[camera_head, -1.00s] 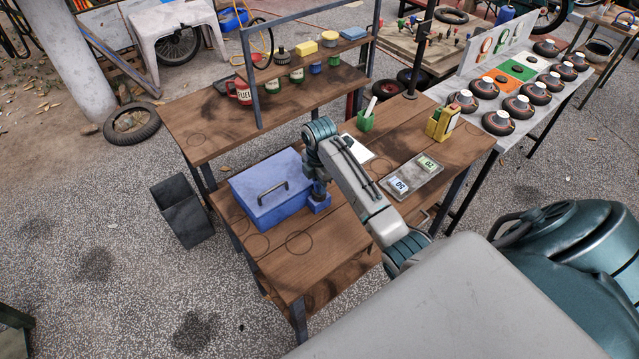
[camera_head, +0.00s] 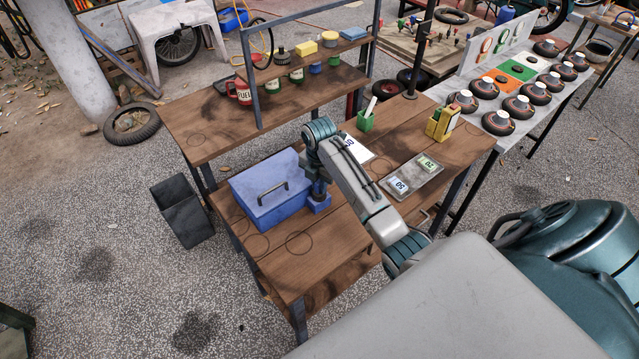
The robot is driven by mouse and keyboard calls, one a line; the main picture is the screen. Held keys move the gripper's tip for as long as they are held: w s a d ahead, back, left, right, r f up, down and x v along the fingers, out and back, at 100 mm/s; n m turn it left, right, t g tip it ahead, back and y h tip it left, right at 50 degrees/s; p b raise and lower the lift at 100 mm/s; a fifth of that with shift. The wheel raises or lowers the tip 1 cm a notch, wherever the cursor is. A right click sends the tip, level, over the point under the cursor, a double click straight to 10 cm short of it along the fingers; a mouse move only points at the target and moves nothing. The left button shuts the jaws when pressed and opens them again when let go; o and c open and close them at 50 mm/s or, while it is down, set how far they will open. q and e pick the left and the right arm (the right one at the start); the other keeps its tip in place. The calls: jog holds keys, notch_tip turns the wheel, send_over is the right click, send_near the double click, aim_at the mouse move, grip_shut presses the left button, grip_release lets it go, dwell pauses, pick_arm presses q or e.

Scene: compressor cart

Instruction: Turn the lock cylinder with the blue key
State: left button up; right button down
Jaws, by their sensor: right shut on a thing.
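A blue metal cash box (camera_head: 243,187) with a dark handle on its lid stands closed on the lower wooden bench. A small blue block (camera_head: 319,207) juts out at its right side, where the lock seems to be. My right gripper (camera_head: 317,196) points down at this block, right beside the box. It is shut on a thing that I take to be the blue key. The key and the lock cylinder cannot be made out, as the gripper and wrist cover them. My left gripper is not in view.
A shelf post (camera_head: 251,85) rises behind the box. The bench's front part is clear.

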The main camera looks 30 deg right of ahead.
jog(key=c, duration=1.3)
grip_release()
jog(key=shift+r, duration=0.1)
jog(key=shift+s+r, duration=0.1)
jog(key=shift+s, duration=0.05)
